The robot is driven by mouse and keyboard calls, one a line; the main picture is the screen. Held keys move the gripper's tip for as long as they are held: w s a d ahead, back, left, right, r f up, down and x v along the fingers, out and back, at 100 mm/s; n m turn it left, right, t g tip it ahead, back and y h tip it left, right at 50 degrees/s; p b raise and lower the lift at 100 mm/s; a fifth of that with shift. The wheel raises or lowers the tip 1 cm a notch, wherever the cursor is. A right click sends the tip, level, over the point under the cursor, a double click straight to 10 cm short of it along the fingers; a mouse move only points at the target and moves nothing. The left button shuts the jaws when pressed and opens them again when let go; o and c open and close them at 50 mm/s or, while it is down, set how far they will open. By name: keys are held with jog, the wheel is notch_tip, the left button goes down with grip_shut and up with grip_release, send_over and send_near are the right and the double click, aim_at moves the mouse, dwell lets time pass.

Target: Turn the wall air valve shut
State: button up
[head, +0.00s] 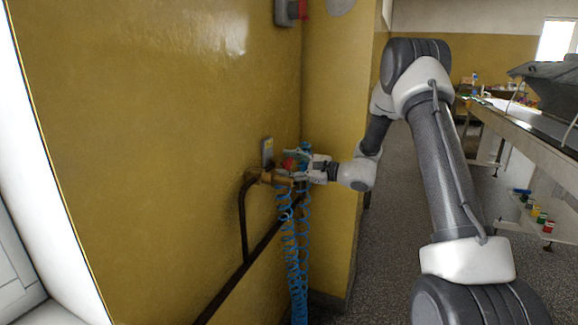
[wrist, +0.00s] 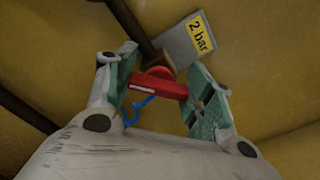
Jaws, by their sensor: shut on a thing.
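The wall air valve is a brass body (head: 270,177) on a dark pipe, with a red handle (head: 289,163). My gripper (head: 304,170) is at the valve, coming in from the right. In the wrist view, my gripper (wrist: 163,72) has its two green-padded fingers on either side of the red handle (wrist: 165,86), shut on it. The handle spans crosswise from one pad to the other. The brass part (wrist: 158,62) shows just behind it. In the head view, the fingers and hose partly hide the handle, so its exact angle is hard to tell.
Blue coiled hose (head: 290,245) hangs below the valve. A grey plate (head: 267,151) is on the yellow wall above; the wrist view shows its "2 bar" label (wrist: 201,33). A wall corner stands just behind. A long workbench (head: 530,130) is at the right; floor between is clear.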

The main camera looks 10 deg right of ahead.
jog(key=n, duration=0.4)
jog(key=shift+f+n, duration=0.1)
jog(key=shift+n, duration=0.2)
jog(key=shift+s+f+n, duration=0.1)
jog(key=shift+n, duration=2.5)
jog(key=o, duration=1)
jog(key=shift+o, duration=0.2)
jog(key=v, duration=1.2)
